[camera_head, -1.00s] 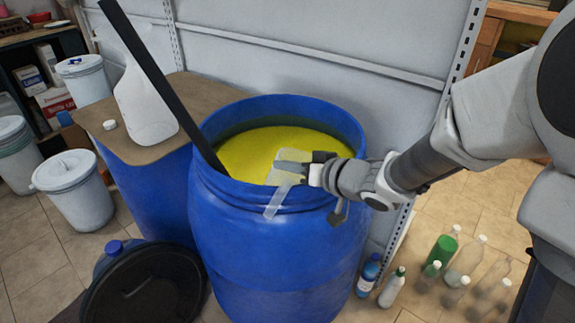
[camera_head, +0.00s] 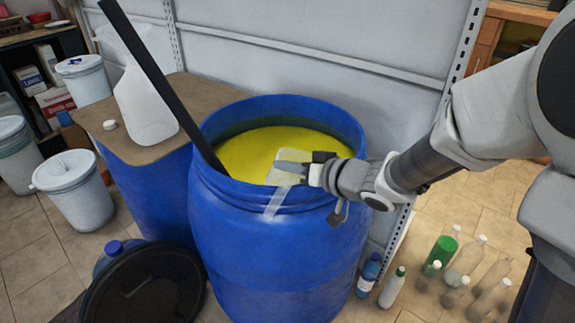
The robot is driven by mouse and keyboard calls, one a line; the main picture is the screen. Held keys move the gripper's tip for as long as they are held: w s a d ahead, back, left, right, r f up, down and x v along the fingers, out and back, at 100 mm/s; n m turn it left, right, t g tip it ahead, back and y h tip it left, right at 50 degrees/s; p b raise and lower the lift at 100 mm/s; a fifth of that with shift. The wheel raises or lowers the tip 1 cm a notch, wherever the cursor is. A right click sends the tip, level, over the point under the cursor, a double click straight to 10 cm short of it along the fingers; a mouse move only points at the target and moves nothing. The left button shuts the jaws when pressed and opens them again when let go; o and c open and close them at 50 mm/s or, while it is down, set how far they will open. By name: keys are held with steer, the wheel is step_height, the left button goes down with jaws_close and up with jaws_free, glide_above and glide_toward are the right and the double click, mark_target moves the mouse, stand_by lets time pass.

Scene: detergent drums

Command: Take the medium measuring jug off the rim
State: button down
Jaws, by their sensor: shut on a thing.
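A large open blue drum (camera_head: 270,240) stands in the middle, filled with yellow liquid (camera_head: 245,156). A translucent measuring jug (camera_head: 284,178) is at the drum's front right rim, its body inside the rim. A pale strip of it, seemingly its handle, hangs down over the outside of the drum wall. My gripper (camera_head: 305,170) comes in from the right at the rim and is shut on the jug's upper edge. The fingers hide part of the jug, and I cannot tell whether it still touches the rim.
A dark paddle (camera_head: 165,85) leans in the drum at its left. A translucent jug (camera_head: 143,105) stands on a board-topped blue drum behind left. Several bottles (camera_head: 445,250) stand on the floor at right. A grey wall is close behind.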

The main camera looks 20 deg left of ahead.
steer(key=shift+f, duration=0.1)
steer(key=r+n+h, duration=0.1)
steer(key=r+n+t+h, duration=0.1)
steer(key=h, duration=0.1)
steer(key=shift+w+n+p, duration=0.15)
steer(key=shift+n+p, duration=0.2)
steer(key=shift+n, duration=0.05)
step_height(320, 180, up, 12)
steer(key=p, duration=1.2)
steer(key=shift+p, duration=0.35)
